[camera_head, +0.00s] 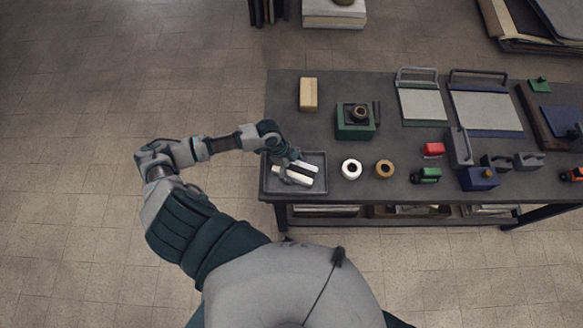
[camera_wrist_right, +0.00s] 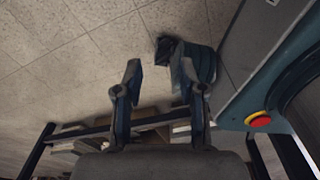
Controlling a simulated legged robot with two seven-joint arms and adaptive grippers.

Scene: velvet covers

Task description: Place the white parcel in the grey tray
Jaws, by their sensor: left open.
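The grey tray (camera_head: 318,187) lies at the left front corner of the dark table. The white parcel (camera_head: 293,177) is inside the tray, partly covered by my left gripper. My left gripper (camera_head: 296,170) is open over the tray, right at the parcel; its fingers hide part of it, and I cannot tell whether they touch it. My right gripper (camera_wrist_right: 158,65) is open and empty in the right wrist view, with floor beyond its fingertips. It does not show in the head view.
A white roll (camera_head: 351,169) and a brown roll (camera_head: 384,169) stand right of the tray. A tan block (camera_head: 308,94) and a green device (camera_head: 355,120) are behind. Clamps and boards crowd the right. A red button (camera_wrist_right: 260,121) shows in the right wrist view.

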